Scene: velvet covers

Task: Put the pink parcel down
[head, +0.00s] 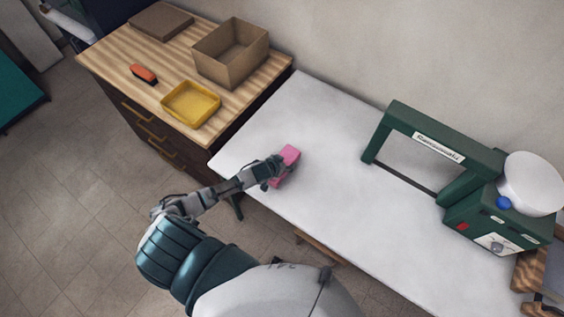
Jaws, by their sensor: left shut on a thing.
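The pink parcel (289,156) is in the head view, over the near left part of the white table (330,120). My left gripper (278,170) is shut on the parcel, and its fingers hide part of it. I cannot tell whether the parcel touches the table top or is held just above it. My right gripper is not in view.
A green machine (440,145) with a white bowl (530,183) stands on the table at the right. A wooden cabinet (120,60) at the left bears an open cardboard box (228,58), a yellow tray (190,118) and an orange-handled brush (143,73). The table's middle is clear.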

